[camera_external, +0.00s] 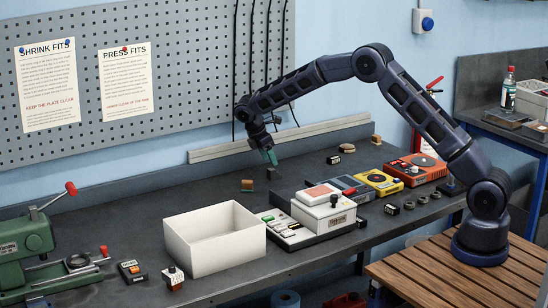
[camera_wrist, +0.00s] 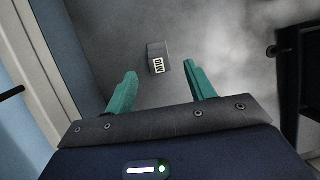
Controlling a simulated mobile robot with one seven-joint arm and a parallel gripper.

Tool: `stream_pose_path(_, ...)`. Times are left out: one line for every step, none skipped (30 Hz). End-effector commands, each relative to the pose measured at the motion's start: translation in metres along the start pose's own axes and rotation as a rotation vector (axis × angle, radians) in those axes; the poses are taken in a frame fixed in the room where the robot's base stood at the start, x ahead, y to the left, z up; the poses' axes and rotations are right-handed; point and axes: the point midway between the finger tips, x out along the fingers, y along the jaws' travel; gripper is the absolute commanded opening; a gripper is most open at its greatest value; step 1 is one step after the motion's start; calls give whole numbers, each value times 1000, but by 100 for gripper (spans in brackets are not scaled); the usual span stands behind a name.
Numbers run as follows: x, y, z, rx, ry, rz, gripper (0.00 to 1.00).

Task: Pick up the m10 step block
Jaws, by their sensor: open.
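A small grey block (camera_wrist: 156,56) with a black-and-white marked face lies on the dark bench top in the wrist view, just beyond and between my fingertips. Its marking is too small to read, so I cannot confirm that it is the m10 step block. In the external view a small dark block (camera_external: 273,174) stands just below my gripper (camera_external: 270,157). The two green fingers of my gripper (camera_wrist: 160,69) are spread apart with nothing between them. My gripper hangs above the bench near the back rail, apart from the block.
A white open box (camera_external: 214,249) stands at the front, with a white-topped device (camera_external: 323,208) to its right. A pale rail (camera_external: 220,149) runs along the back. Yellow (camera_external: 380,182) and orange (camera_external: 415,167) instruments stand to the right.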

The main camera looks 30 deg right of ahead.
Motion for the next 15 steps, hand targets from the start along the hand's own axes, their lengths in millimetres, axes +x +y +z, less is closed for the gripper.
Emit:
stream_pose_path(8,0,0,0,-1,-1,55)
stream_pose_path(10,0,0,0,0,-1,55)
stream_pose_path(13,0,0,0,0,0,55)
stream_pose_path(15,0,0,0,0,0,55)
stream_pose_path(16,0,0,1,0,0,55)
stream_pose_path(17,0,0,1,0,0,55)
stream_pose_path(19,0,0,1,0,0,55)
stream_pose_path(21,1,0,1,0,0,55)
stream_pose_path(24,1,0,1,0,0,55)
stream_pose_path(27,1,-1,1,0,0,55)
stream_pose_path(31,2,-1,1,0,0,55)
stream_pose_path(36,2,-1,1,-1,-1,55)
stream_pose_path(41,2,-2,0,-1,-1,55)
stream_pose_path(45,2,-2,0,-1,-2,55)
stream_pose_path(51,3,-3,0,0,-1,55)
